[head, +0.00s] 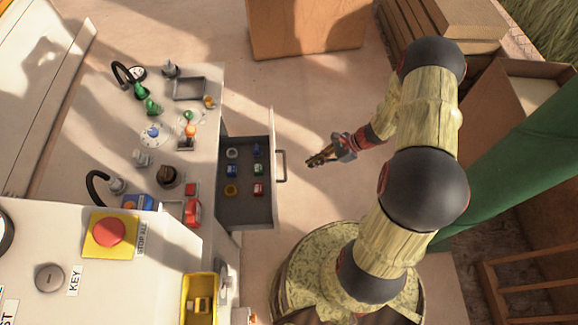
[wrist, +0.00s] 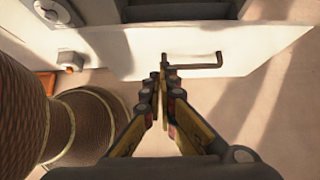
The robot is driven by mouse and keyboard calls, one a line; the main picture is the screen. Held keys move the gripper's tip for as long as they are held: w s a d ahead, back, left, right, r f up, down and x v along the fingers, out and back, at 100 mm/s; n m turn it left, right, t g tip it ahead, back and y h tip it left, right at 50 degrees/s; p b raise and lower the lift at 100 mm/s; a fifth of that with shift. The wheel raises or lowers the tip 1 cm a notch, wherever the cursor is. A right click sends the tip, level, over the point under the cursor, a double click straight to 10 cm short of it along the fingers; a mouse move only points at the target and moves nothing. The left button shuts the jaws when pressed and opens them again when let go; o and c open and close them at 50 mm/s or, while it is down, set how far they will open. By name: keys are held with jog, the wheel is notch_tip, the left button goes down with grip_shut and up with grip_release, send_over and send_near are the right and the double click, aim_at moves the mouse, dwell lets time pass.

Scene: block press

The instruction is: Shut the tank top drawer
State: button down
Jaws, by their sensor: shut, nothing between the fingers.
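The open drawer (head: 247,208) extends to the right from the cabinet under the bench in the head view. Several small coloured blocks and rings lie in it. Its light front panel carries a dark handle (head: 282,166). In the wrist view the drawer front (wrist: 115,50) spans the upper part, with the handle (wrist: 200,64) just beyond my fingertips. My gripper (head: 310,162) is shut and empty, to the right of the drawer front and pointing at it, with a small gap in the head view. In the wrist view my fingertips (wrist: 164,68) overlap the handle's left end; contact cannot be told.
The bench top (head: 208,110) holds several small fittings and a grey tray (head: 189,88). A panel with a red stop button (head: 109,231) is at lower left. A yellow bin (head: 198,299) stands below the drawer. Open floor (head: 310,105) lies above and right of the drawer.

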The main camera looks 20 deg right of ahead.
jog(key=a+r+b+x, duration=0.2)
jog(key=b+x, duration=0.1)
jog(key=x, duration=0.9)
jog(key=shift+w+a+f+b, duration=0.2)
jog(key=shift+w+b, duration=0.15)
jog(key=shift+b, duration=0.05)
jog(key=shift+a, duration=0.1)
jog(key=w+a+b, duration=0.1)
jog(key=w+a, duration=0.2)
jog(key=a, duration=0.7)
jog(key=w+a+b, duration=0.2)
jog(key=w+a, duration=0.2)
jog(key=a, duration=0.7)
jog(key=shift+a, duration=0.15)
